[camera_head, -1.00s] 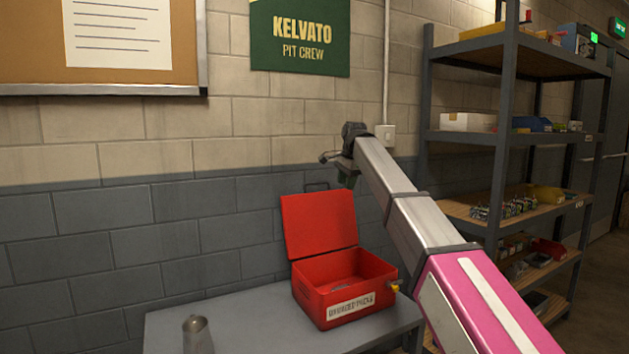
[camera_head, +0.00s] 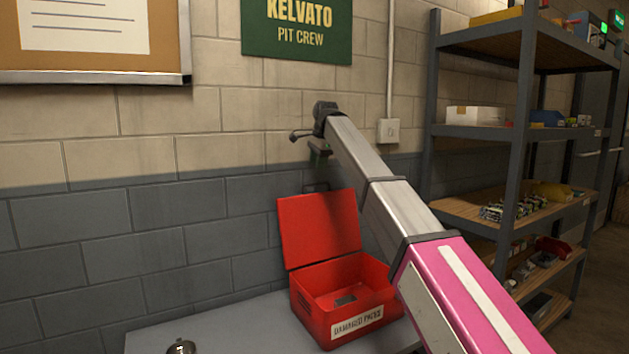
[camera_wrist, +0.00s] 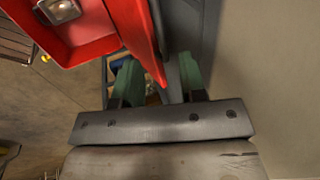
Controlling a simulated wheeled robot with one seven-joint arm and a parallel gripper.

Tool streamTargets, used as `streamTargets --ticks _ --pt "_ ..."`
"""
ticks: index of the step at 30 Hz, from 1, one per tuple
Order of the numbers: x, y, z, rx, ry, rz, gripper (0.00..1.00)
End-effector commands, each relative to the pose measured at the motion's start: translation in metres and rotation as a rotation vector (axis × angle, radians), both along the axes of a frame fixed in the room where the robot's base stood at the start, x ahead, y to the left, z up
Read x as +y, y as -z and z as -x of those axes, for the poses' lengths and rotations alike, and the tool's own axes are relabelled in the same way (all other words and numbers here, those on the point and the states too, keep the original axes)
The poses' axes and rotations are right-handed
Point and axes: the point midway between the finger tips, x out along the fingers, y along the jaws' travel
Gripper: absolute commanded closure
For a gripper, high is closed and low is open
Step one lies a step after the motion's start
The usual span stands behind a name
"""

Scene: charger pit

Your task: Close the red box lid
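The red box (camera_head: 312,320) stands on a grey table, its front label reading "DAMAGED PACKS". Its lid (camera_head: 318,230) is open, standing up and leaning back toward the wall. A small dark item lies inside the box; it shows as a metallic pack (camera_wrist: 60,10) in the wrist view. My gripper (camera_head: 318,157) is above the lid's top edge, near its middle in the picture. In the wrist view my gripper (camera_wrist: 160,78) has its two green fingers spread apart. The red lid (camera_wrist: 135,30) reaches toward the gap between them; whether it touches either finger I cannot tell.
The grey table (camera_head: 215,325) has bare room left of the box. A small metal object (camera_head: 181,347) sits at its front left. A block wall stands close behind. A metal shelf unit (camera_head: 520,130) with bins and parts stands at the right.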

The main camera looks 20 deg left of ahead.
Motion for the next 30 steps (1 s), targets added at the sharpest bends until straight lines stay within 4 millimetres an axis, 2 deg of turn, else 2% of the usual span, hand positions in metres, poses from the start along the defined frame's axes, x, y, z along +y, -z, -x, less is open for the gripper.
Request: streamTargets --ticks 6,12,25,26,27,29,30 --pt "0.009 0.038 -0.007 0.001 0.000 0.001 0.62" --pt "0.014 0.061 -0.012 0.000 -0.001 0.001 0.62" --pt "0.017 0.069 -0.013 -0.001 -0.001 -0.001 0.62" --pt "0.017 0.069 -0.013 -0.001 -0.001 -0.001 0.69" --pt "0.017 0.069 -0.013 -0.001 -0.001 -0.001 0.82" --pt "0.017 0.069 -0.013 -0.001 -0.001 -0.001 1.00" --pt "0.017 0.069 -0.013 -0.001 -0.001 -0.001 1.00"
